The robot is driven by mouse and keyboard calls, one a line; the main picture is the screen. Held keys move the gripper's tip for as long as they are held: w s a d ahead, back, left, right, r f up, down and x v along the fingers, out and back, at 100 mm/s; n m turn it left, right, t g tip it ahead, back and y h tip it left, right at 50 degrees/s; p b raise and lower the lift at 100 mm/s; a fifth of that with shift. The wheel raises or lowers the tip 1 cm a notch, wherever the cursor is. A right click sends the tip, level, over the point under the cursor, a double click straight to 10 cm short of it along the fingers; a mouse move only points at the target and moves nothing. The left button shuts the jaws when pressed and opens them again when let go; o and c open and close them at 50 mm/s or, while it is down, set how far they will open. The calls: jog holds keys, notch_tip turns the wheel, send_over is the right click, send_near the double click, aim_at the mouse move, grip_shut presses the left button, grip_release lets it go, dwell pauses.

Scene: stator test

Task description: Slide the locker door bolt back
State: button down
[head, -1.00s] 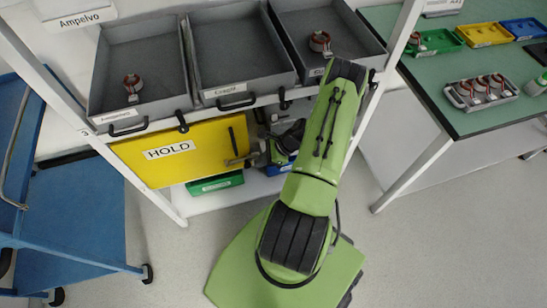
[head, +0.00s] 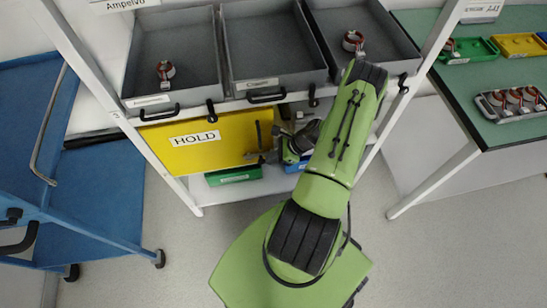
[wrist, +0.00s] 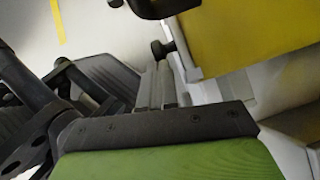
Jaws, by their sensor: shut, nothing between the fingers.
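The yellow locker door (head: 205,150) with a HOLD label is closed below the grey bins. A dark upright handle (head: 258,134) is near its right edge. In the wrist view, the shut fingers (wrist: 158,84) point up the picture, close to the door's edge. A black round knob (wrist: 160,48), apparently the bolt's, is at the fingertips; I cannot tell whether they touch. The yellow door (wrist: 245,30) is to their right. The rest of the bolt is not clearly seen.
Grey bins (head: 178,98) hang above the door on a white frame. A green box (head: 234,176) and a blue box (head: 297,166) are on the shelf below. A blue cart (head: 90,215) stands left, a green-topped table (head: 470,80) right. Floor between is clear.

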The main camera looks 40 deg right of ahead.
jog(key=p+v, duration=0.3)
jog(key=v, duration=0.9)
